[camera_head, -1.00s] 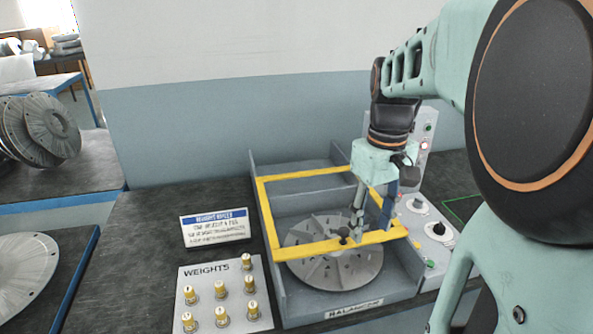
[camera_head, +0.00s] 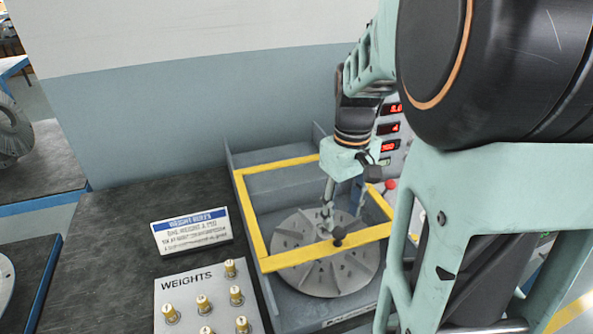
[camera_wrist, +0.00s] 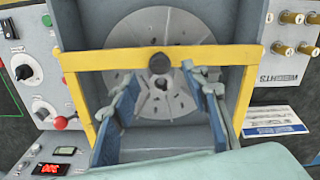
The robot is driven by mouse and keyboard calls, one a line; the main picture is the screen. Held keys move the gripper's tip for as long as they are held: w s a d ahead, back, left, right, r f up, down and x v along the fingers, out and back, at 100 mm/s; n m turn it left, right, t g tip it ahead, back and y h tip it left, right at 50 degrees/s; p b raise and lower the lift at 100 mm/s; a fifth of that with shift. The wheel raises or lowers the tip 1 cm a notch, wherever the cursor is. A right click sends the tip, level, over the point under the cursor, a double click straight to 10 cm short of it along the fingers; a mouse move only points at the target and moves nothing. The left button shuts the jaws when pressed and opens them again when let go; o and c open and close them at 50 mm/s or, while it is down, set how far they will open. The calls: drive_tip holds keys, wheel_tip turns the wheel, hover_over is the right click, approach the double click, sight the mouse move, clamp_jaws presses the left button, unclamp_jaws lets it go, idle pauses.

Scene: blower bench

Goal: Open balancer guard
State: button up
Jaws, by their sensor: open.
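The balancer guard is a yellow rectangular frame (camera_head: 254,230) over the grey balancer box, and the slotted metal disc (camera_head: 290,228) shows through and below it. I cannot tell exactly how far the guard is tilted. A black knob (camera_head: 338,237) sits on its front bar. In the wrist view, the yellow bar (camera_wrist: 215,55) crosses the picture with the knob (camera_wrist: 159,63) near its middle. My gripper (camera_head: 343,220) is open and points down at the front bar. In the wrist view, its fingertips (camera_wrist: 159,73) are either side of the knob, with gaps visible.
A weights board (camera_head: 183,290) with several brass-coloured pegs and a sign (camera_head: 191,233) stand left of the balancer. A control panel with red displays (camera_head: 389,128) is behind my arm. A red knob (camera_wrist: 60,122) is beside the guard. The bench at left (camera_head: 120,225) is mostly clear.

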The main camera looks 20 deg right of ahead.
sight(339, 230)
drive_tip(key=shift+f, duration=2.25)
drive_tip(key=shift+c, duration=0.3)
clamp_jaws()
